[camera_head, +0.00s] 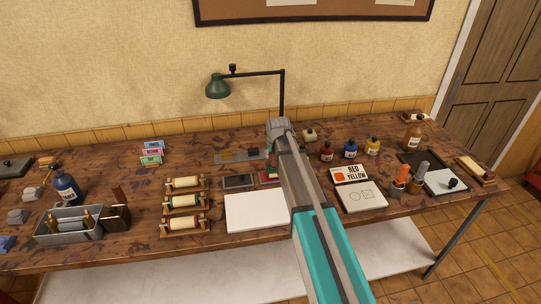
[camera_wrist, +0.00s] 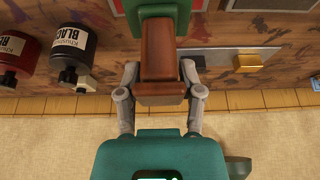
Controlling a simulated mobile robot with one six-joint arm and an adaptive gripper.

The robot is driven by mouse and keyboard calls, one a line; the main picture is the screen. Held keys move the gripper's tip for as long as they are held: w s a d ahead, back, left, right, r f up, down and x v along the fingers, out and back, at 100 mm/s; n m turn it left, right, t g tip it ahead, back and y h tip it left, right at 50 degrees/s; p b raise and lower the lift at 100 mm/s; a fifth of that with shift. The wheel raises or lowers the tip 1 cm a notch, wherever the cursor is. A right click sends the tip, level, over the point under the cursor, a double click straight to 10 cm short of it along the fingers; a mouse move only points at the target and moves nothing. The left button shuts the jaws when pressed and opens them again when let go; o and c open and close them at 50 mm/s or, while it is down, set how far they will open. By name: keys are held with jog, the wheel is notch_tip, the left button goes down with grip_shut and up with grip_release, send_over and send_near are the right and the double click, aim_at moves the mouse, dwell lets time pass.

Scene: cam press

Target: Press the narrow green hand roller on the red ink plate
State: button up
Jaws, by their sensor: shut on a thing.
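In the wrist view my gripper (camera_wrist: 160,76) is shut on the brown handle of the green hand roller (camera_wrist: 164,20). The roller's green part lies at the top edge of that view and is partly cut off. The red ink plate (camera_wrist: 116,5) shows at the top edge of the wrist view, just behind and beside the roller. In the head view a bit of red plate (camera_head: 268,182) shows to the left of my arm, with green right above it. My arm hides most of the gripper there. I cannot tell whether roller and plate touch.
A dark plate (camera_head: 238,181) lies left of the red one. A white sheet (camera_head: 255,212) is in front. Ink bottles (camera_head: 327,151) stand to the right. A green lamp (camera_head: 218,88) stands behind. Racked rollers (camera_head: 184,202) are at left.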

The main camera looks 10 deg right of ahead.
jog(key=shift+f+b, duration=0.35)
jog(key=shift+f, duration=0.05)
dwell(0.5)
jog(key=shift+s, duration=0.1)
dwell(1.3)
jog(key=shift+r, duration=0.1)
jog(key=shift+r+p, duration=3.4)
jog(key=shift+p, duration=0.1)
jog(key=shift+f+b, duration=0.75)
jog(key=shift+b, duration=0.05)
